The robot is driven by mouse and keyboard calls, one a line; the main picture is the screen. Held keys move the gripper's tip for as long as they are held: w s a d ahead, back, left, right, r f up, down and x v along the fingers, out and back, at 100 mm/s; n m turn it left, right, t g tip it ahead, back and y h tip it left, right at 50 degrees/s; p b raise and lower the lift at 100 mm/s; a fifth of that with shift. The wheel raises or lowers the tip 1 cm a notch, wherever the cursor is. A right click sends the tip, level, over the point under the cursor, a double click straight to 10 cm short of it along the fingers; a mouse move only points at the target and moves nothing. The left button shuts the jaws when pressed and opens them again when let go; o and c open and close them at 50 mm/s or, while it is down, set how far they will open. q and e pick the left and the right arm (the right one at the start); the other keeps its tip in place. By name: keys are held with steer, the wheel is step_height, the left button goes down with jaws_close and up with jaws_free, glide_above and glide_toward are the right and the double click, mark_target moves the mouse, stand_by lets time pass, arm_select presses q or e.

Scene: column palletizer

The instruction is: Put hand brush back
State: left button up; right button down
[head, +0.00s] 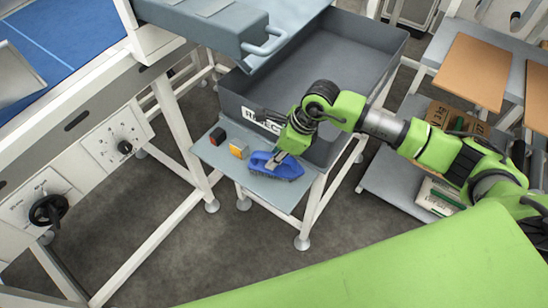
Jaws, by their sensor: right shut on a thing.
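The hand brush (287,170) is blue with dark bristles along its lower edge. It is over the small grey side shelf (225,168) in front of the grey reject bin. My right gripper (277,159) is shut on the brush, reaching down from above. Whether the bristles touch the shelf or hang just above it, I cannot tell. My left gripper is not in view.
The large grey reject bin (325,62) stands behind the shelf. A machine panel with knobs (112,142) is at left. A cart with boxes is at right.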

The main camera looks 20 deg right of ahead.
steer(key=shift+f, duration=0.65)
steer(key=shift+f, duration=0.1)
steer(key=c, duration=2.3)
jaws_free()
steer(key=shift+f, duration=0.15)
steer(key=shift+c, duration=0.2)
steer(key=o, duration=0.4)
